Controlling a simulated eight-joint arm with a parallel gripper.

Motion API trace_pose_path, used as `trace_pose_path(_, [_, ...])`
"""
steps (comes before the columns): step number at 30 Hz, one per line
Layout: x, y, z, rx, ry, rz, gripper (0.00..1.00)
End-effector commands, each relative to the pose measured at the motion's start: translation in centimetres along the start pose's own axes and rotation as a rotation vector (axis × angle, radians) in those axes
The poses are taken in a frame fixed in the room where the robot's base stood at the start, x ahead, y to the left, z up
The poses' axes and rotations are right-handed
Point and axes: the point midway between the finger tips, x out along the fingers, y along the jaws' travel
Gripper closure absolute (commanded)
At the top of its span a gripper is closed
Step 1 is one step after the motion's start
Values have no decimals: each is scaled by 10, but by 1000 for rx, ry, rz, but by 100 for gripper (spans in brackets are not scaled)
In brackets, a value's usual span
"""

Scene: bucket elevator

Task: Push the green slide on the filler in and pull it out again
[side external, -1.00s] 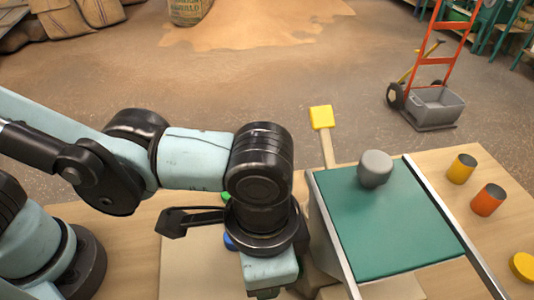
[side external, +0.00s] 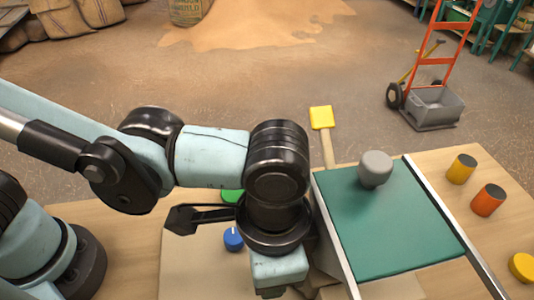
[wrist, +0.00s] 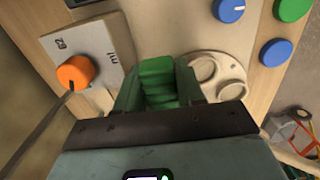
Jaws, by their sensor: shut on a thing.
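The green slide (wrist: 158,82) shows in the wrist view as a stepped green block between my fingers. My gripper (wrist: 160,85) is shut on it, with one finger on its left and one on its right. In the side external view my wrist covers the slide, and only the lower end of my gripper shows at the bottom edge. The filler's pale panel (wrist: 185,25) lies around the slide, with a round white plate with circular recesses (wrist: 222,75) just right of my fingers. How far in the slide sits cannot be told.
An orange knob (wrist: 75,72) stands on a white plate left of my gripper. A blue knob (side external: 233,239) and a green disc (side external: 232,196) lie left of my wrist.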

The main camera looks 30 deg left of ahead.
Motion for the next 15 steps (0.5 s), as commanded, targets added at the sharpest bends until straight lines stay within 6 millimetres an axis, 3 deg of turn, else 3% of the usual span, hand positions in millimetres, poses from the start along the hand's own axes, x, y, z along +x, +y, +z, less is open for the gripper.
trace_pose_path(1, [-1,-2,-13,-5,35,-3,79])
trace_pose_path(15, [-1,-2,-5,-8,35,-3,79])
